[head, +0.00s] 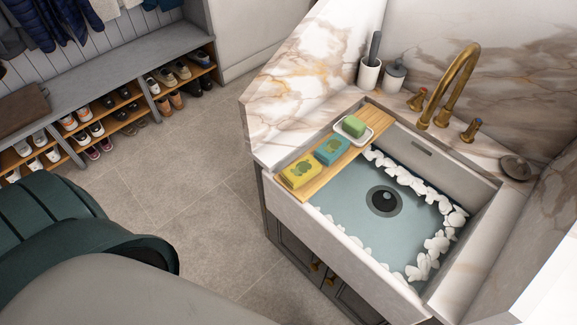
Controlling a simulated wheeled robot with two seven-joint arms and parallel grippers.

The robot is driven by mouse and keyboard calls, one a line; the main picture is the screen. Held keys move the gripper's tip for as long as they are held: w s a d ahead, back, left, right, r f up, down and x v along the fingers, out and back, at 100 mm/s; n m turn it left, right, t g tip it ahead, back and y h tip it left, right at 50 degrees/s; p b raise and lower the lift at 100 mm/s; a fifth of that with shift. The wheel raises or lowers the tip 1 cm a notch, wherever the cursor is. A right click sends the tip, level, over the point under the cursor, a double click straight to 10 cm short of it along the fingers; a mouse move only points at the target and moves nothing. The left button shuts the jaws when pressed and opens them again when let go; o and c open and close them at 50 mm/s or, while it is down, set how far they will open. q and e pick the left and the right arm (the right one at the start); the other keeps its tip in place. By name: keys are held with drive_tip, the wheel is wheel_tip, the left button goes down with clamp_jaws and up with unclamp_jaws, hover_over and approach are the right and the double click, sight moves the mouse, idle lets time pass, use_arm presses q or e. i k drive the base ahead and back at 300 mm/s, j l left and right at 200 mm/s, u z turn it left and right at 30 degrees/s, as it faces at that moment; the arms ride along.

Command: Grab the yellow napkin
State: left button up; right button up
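The yellow napkin (300,170) looks like a small folded block with a dark print on top. It lies at the near left end of a wooden board (321,188) that sits across the left side of the sink. A teal folded piece (332,149) with a similar print lies just behind it on the board. Neither of my grippers shows in the head view. A dark green and grey rounded shape, which may be part of my own body, fills the lower left.
The sink (345,205) holds water with white foam along its edges. A green soap block (354,126) sits in a white dish at the board's far end. A brass faucet (460,80), a brush holder (369,76) and a soap pump (394,77) stand behind. A shoe bench (110,70) stands left; floor between is clear.

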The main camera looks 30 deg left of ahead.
sight(295, 175)
drive_tip(key=i+u, duration=0.2)
drive_tip(key=u, duration=0.3)
drive_tip(key=i+l+u, duration=0.1)
drive_tip(key=u, duration=0.35)
drive_tip(key=i+z, duration=0.1)
drive_tip(key=z, duration=1.85)
drive_tip(key=k+j, duration=0.2)
drive_tip(key=k, duration=0.25)
drive_tip(key=k+j, duration=0.2)
drive_tip(key=k, duration=0.25)
drive_tip(key=k+j, duration=0.2)
drive_tip(key=k, duration=0.2)
